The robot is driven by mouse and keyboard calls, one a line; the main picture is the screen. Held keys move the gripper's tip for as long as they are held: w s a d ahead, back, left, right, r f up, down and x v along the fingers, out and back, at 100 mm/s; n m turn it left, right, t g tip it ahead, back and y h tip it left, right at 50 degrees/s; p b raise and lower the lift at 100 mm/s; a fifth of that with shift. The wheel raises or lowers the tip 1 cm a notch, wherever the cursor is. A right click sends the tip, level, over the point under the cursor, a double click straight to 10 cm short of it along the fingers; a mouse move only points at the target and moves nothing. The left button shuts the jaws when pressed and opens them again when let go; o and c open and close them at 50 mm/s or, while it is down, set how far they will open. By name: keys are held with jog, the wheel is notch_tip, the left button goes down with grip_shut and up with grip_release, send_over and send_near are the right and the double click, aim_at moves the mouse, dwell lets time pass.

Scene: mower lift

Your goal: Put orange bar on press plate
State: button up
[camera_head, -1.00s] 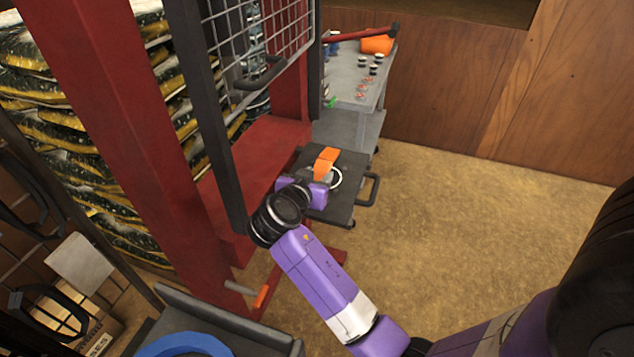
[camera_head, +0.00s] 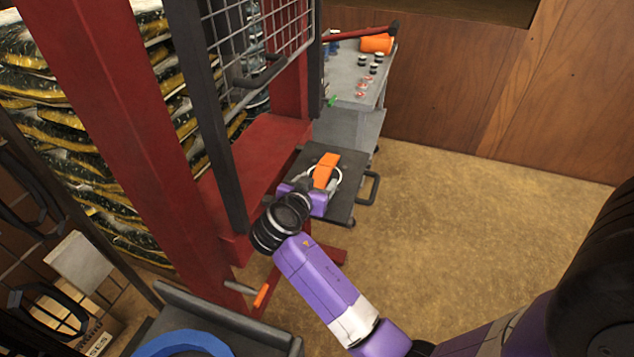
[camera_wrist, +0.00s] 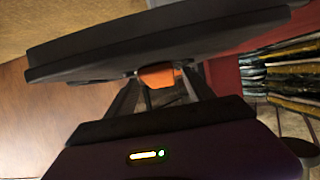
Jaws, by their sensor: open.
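The orange bar (camera_head: 326,170) lies on a dark plate (camera_head: 341,208) that has a white ring mark; I take this to be the press plate. The bar lies across the ring. My gripper (camera_head: 319,187) is at the bar's near end, low over the plate, with its fingers apart. In the wrist view the bar's end (camera_wrist: 158,76) shows between the two open fingers (camera_wrist: 162,95), against the edge of the dark plate (camera_wrist: 75,55). I cannot tell whether a finger touches the bar. The bar's near end is partly hidden by the gripper in the head view.
A red press frame (camera_head: 262,150) with a wire guard (camera_head: 262,45) stands close on the left. A dark handle (camera_head: 371,188) sticks out from the plate's right side. A grey cart (camera_head: 350,75) with small parts stands behind. The floor to the right is clear.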

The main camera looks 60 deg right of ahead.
jog(key=shift+r, duration=0.25)
jog(key=b+v, duration=0.1)
jog(key=v, duration=1.1)
jog(key=s+a+f+n+t+y, duration=0.3)
jog(key=a+f+n+t+y, duration=0.1)
jog(key=a+f+n, duration=0.25)
jog(key=s+a+f+n+t+y, duration=0.3)
jog(key=a+f+n+t+y, duration=0.15)
jog(key=a+f, duration=0.3)
jog(key=s+a+r+n+t+y, duration=0.2)
jog(key=s+a+n+y, duration=0.15)
jog(key=s+a, duration=0.35)
jog(key=s+a+r+n+t+y, duration=0.1)
jog(key=s+a+r+n+t, duration=0.1)
jog(key=s+r, duration=0.7)
jog(key=shift+r+t, duration=0.35)
jog(key=shift+r, duration=0.45)
